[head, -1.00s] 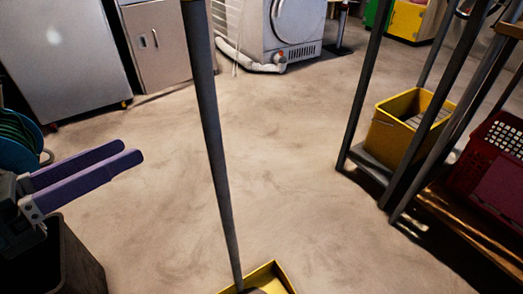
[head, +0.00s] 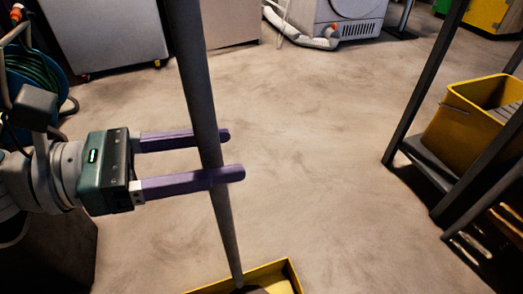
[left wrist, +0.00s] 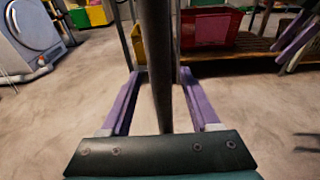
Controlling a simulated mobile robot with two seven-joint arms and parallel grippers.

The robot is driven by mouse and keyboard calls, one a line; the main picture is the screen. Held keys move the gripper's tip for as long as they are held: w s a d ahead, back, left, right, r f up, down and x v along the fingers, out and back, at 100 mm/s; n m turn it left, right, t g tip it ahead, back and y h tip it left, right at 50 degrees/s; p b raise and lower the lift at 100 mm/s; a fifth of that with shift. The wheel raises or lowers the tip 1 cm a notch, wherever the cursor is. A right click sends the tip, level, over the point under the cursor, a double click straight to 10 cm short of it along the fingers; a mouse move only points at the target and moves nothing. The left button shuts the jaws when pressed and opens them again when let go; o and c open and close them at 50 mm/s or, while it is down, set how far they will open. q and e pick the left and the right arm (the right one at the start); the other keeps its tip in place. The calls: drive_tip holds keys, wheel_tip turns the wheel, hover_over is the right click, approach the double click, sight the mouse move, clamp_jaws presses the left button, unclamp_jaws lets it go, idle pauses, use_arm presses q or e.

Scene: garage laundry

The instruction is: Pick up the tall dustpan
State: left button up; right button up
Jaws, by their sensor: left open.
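The tall dustpan has a long dark grey pole (head: 190,75) that stands nearly upright, leaning slightly in the head view. Its yellow pan (head: 285,272) is on the floor at the bottom edge and is partly cut off. My left gripper (head: 230,155) is open, with its two purple fingers level at the pole, one on each side of it. In the left wrist view the pole (left wrist: 157,60) stands between the spread fingers, with a gap to each.
A dark-framed shelf with a yellow bucket (head: 470,125) stands at the right. A red crate (left wrist: 210,27) shows in the left wrist view. A grey cabinet (head: 105,30) and a white machine (head: 345,20) stand at the back. The floor between is clear.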

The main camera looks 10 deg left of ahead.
use_arm(q)
drive_tip(key=x, duration=0.3)
drive_tip(key=shift+d+f, duration=0.1)
drive_tip(key=shift+d, duration=0.05)
drive_tip(key=shift+c, duration=0.4)
clamp_jaws()
idle(0.8)
